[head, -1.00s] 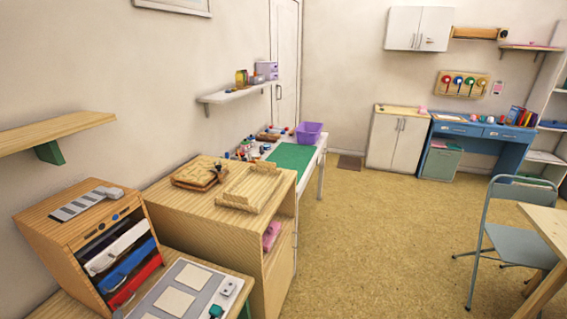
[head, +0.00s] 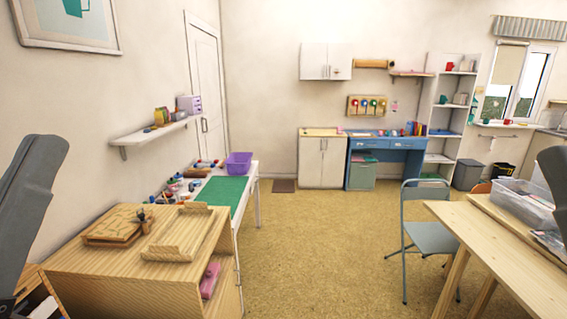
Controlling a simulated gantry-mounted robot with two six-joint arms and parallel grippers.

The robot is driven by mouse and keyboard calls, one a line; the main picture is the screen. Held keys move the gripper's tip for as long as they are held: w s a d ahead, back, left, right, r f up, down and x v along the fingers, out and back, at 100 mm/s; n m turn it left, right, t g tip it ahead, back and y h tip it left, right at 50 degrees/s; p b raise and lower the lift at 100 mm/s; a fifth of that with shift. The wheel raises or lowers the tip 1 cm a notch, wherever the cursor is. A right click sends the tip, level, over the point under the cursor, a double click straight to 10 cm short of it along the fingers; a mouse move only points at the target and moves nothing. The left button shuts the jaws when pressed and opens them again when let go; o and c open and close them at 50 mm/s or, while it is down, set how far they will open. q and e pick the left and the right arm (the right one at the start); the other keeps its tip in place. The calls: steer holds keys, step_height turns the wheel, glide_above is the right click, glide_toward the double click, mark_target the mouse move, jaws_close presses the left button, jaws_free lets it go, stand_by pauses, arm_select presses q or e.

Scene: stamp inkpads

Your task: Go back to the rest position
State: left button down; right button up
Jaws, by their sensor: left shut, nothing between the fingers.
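My left arm comes in at the left edge as a grey link. My left gripper (head: 15,302) shows only as a dark part in the lower left corner, partly cut off by the frame. It is shut and empty, beside the front left of the wooden cabinet. A grey link of my right arm stands at the right edge, and the right gripper is out of the frame. On the cabinet lie a wooden board (head: 115,226) with a small dark object on it and a wooden tray (head: 176,236). No inkpad can be made out clearly.
The wooden cabinet (head: 100,270) is close on the left. Behind it is a white table with a green mat (head: 222,191) and a purple basket (head: 239,163). A folding chair (head: 430,236) and a wooden table (head: 480,232) are on the right. The middle floor is clear.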

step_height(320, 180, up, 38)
steer(key=p, duration=3.5)
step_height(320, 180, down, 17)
steer(key=b, duration=1.7)
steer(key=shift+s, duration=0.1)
